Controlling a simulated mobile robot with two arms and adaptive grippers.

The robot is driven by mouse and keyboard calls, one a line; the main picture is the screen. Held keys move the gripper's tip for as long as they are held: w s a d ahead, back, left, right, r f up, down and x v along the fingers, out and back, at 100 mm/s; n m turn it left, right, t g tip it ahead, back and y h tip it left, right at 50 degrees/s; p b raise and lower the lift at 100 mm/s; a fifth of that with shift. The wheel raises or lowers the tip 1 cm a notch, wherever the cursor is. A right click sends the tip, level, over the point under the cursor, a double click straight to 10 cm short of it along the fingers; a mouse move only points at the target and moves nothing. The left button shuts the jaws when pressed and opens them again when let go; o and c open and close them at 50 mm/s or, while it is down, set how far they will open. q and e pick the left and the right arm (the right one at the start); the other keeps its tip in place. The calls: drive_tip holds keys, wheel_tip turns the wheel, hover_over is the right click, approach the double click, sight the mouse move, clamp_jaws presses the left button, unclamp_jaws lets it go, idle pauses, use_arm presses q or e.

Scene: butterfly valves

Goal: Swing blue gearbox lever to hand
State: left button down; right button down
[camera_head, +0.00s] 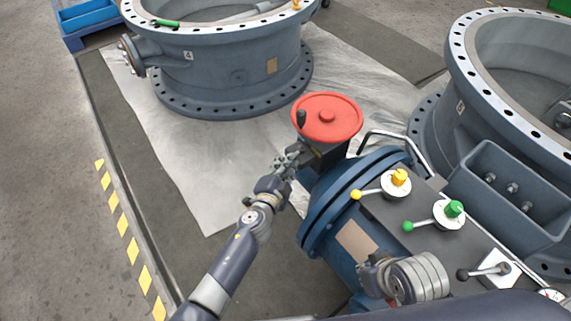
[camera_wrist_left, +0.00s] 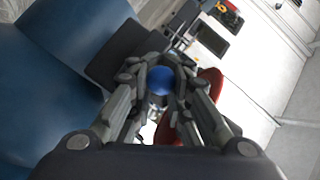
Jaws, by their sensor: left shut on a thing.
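The blue round knob (camera_wrist_left: 160,80) of the gearbox lever sits between the fingers of my left gripper (camera_wrist_left: 160,88) in the left wrist view. The fingers are shut on it from both sides. In the head view my left gripper (camera_head: 291,160) is beside the dark gearbox (camera_head: 329,155), just below the red handwheel (camera_head: 327,118). The knob and most of the lever are hidden by the fingers there. My right gripper (camera_head: 373,275) is low over the blue valve body, seen from the side, and its fingers are not clear.
A yellow lever (camera_head: 374,192), a green lever (camera_head: 430,221) and a black-knobbed lever (camera_head: 484,272) stand on the grey panel right of the gearbox. Large flanged valve bodies (camera_head: 225,75) stand behind. The floor at left is clear.

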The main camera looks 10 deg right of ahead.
use_arm(q)
drive_tip(key=shift+s+d+f, duration=0.15)
drive_tip(key=shift+s, duration=0.05)
drive_tip(key=c, duration=1.7)
unclamp_jaws()
drive_tip(key=shift+w, duration=0.1)
drive_tip(key=shift+s+a+r, duration=0.25)
drive_tip(key=shift+s+a, duration=0.15)
drive_tip(key=v, duration=0.7)
drive_tip(key=shift+s+d, duration=0.1)
